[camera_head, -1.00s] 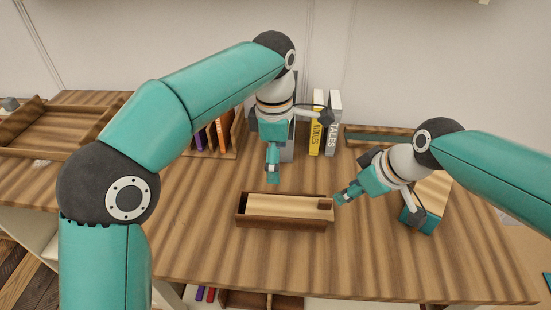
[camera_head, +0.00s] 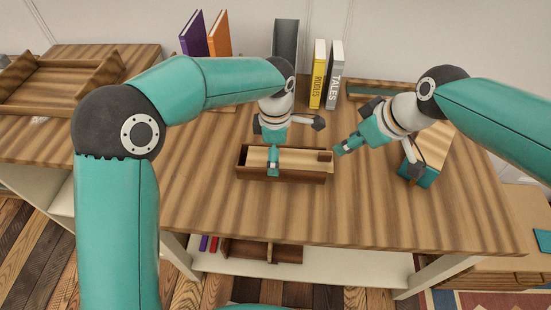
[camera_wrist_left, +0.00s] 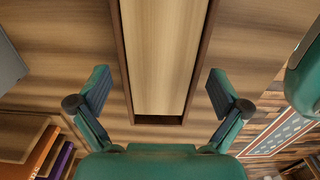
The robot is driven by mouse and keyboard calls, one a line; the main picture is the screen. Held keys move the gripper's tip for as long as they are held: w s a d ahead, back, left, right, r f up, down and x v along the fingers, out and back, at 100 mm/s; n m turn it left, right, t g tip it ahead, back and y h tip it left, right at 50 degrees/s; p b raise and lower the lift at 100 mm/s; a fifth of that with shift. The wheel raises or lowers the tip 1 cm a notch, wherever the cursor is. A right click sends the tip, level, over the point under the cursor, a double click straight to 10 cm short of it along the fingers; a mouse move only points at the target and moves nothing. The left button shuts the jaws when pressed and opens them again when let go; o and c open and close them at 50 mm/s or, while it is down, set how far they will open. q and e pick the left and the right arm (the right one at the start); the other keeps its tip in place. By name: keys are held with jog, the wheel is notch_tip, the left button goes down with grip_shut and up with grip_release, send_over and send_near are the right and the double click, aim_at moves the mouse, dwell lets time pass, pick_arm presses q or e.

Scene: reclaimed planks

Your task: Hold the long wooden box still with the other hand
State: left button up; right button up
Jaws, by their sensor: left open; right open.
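The long wooden box (camera_head: 300,178) lies lengthwise across the table, with dark walls and a pale lid (camera_head: 295,160). A small dark block (camera_head: 325,156) sits at the lid's right end, and an open gap shows at the left end. My left gripper (camera_head: 273,172) is over the box, pointing down. In the left wrist view its open fingers (camera_wrist_left: 160,76) stand on either side of the box (camera_wrist_left: 119,60), with space between each finger and the walls. My right gripper (camera_head: 340,149) is open and empty, just off the box's right end.
A yellow book (camera_head: 318,75) and a grey book (camera_head: 334,75) stand behind the box. A wooden tray (camera_head: 60,105) lies at the left. The table (camera_head: 340,215) is clear in front.

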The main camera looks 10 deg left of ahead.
pick_arm(q)
jog(key=shift+f, duration=1.35)
jog(key=shift+c, duration=0.2)
jog(key=c, duration=1.1)
jog(key=shift+c, duration=0.2)
